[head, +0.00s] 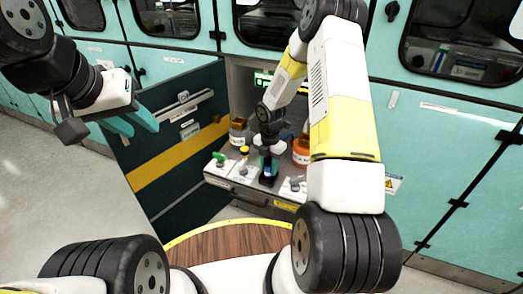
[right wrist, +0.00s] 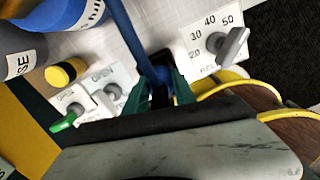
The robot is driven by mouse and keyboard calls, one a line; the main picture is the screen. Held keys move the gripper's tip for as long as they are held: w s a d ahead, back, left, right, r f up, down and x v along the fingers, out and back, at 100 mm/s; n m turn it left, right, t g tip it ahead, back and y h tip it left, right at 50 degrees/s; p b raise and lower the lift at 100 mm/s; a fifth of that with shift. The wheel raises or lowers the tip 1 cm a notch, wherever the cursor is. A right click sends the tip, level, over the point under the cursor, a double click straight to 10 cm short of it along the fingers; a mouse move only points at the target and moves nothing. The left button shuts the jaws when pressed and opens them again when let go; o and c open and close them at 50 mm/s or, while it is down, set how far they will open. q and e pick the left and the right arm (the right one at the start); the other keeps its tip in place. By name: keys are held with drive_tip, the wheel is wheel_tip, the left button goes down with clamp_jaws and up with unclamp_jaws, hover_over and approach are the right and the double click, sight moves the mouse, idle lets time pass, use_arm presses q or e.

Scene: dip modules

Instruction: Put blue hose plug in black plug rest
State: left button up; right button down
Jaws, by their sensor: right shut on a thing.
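My right gripper (head: 268,165) reaches down into the open cabinet at the front of the drawer-like panel. In the right wrist view its teal fingers (right wrist: 161,92) are shut on the blue hose plug (right wrist: 160,76), with the blue hose (right wrist: 138,35) running up from it. The black plug rest (head: 268,181) is right below the fingers, and its dark opening shows around the plug in the wrist view (right wrist: 158,58). How deep the plug sits in it is hidden.
A green-handled valve (head: 218,158) and a yellow knob (head: 244,150) are left of the rest. A dial (right wrist: 234,45) is on the other side. An orange container (head: 301,151) and a jar (head: 237,131) stand behind. The dark door (head: 175,150) stands open.

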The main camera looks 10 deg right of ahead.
drive_tip(key=c, duration=1)
unclamp_jaws()
drive_tip(key=shift+f, duration=0.1)
drive_tip(key=shift+c, duration=0.2)
